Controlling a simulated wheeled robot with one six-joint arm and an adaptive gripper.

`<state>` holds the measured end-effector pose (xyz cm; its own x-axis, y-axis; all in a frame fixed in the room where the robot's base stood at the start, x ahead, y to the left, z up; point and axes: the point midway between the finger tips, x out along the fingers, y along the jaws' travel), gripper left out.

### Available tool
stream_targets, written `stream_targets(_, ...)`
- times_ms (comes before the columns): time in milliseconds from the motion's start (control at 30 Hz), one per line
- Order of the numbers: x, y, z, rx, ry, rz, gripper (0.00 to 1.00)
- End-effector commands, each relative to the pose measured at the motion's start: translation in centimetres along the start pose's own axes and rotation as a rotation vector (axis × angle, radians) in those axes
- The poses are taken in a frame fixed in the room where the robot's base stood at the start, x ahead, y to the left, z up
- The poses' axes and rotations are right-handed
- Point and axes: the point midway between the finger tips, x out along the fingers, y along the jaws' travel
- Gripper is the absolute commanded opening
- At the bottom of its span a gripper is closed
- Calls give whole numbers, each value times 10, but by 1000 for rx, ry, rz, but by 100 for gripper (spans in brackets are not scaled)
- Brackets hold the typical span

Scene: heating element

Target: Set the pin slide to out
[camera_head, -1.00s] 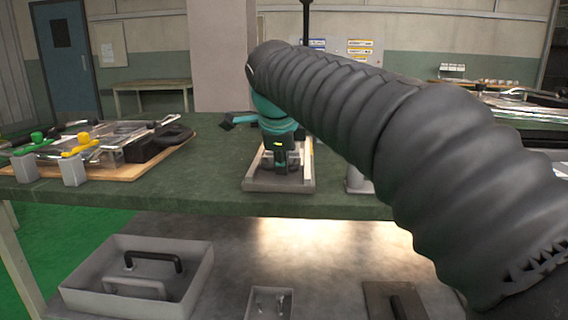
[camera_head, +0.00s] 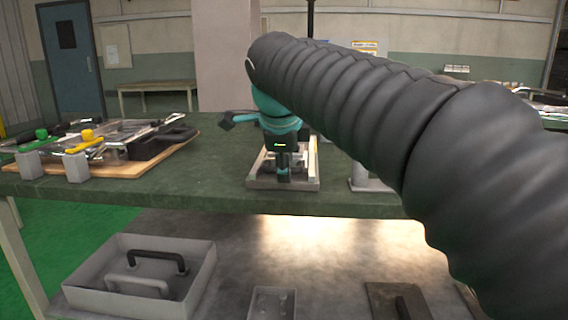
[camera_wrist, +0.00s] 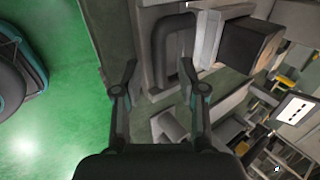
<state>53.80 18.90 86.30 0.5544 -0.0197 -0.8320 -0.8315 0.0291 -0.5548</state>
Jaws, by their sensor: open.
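My gripper (camera_wrist: 160,88) is open, its two dark fingers apart with nothing held between them. In the head view my gripper (camera_head: 284,174) points down over a grey metal fixture (camera_head: 255,184) near the table's front edge. In the wrist view a black U-shaped handle (camera_wrist: 162,55) on grey metal lies just beyond the fingertips. A dark block (camera_wrist: 248,46) beside a pale plate (camera_wrist: 208,38) is right of it. I cannot tell for sure which part is the pin slide; my arm hides much of the fixture.
The green table (camera_head: 215,165) has free room left of the fixture. A wooden board (camera_head: 130,170) with clamps and metal parts is at the left. A grey post (camera_head: 368,178) stands close right of the fixture. A grey bin (camera_head: 205,270) with handles sits on the lower shelf.

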Motion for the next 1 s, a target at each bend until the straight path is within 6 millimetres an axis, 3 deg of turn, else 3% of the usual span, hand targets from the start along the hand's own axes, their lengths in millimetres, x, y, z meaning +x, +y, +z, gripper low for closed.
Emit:
stream_targets(167,-20,-1,1,-1,-3,-4,41)
stream_targets(600,-100,0,2,-2,-4,-2,41)
stream_targets(800,-116,0,1,-1,-2,-1,41)
stream_targets(1000,-119,0,1,-1,-1,0,41)
